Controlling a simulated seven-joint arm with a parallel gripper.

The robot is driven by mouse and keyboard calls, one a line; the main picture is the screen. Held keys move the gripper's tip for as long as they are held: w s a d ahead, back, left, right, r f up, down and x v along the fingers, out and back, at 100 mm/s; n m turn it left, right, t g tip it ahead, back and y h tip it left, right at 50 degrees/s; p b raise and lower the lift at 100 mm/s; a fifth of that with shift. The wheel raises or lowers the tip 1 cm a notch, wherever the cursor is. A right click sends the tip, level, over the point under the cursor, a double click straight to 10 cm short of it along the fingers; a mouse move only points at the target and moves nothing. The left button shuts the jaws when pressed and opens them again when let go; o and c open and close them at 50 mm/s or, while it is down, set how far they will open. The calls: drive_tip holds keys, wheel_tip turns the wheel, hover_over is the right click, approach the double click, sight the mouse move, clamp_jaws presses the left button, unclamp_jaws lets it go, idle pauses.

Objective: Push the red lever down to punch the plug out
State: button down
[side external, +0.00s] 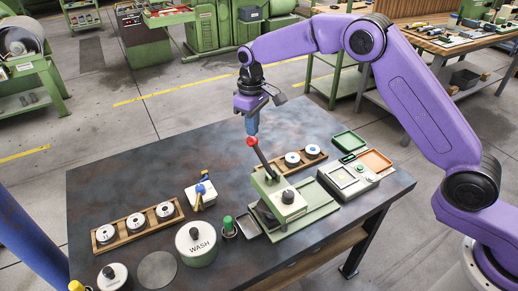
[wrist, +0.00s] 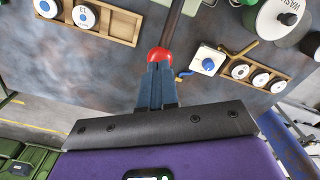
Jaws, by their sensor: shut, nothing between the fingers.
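The lever has a red knob (side external: 251,141) on top of a dark rod (side external: 263,160) that rises, tilted, from a pale green press (side external: 283,199). In the wrist view the red knob (wrist: 160,54) sits right at my fingertips, with the rod running up and away from it. My gripper (side external: 251,130) is shut and empty, its blue fingers pointing down just above the knob; they also show in the wrist view (wrist: 157,72). The fingertips appear to touch the knob or nearly so. The plug cannot be made out.
A wooden rack (side external: 303,158) with white discs stands behind the press. A scale-like device (side external: 348,179), green tray (side external: 348,141) and orange tray (side external: 375,161) are to its right. A WASH pot (side external: 196,243), white block (side external: 201,193) and another rack (side external: 137,228) stand left. The table's back left is clear.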

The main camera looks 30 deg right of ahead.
sight(252, 139)
drive_tip(key=shift+f, duration=3.35)
drive_tip(key=shift+r, duration=2.5)
drive_tip(key=shift+r, duration=2.5)
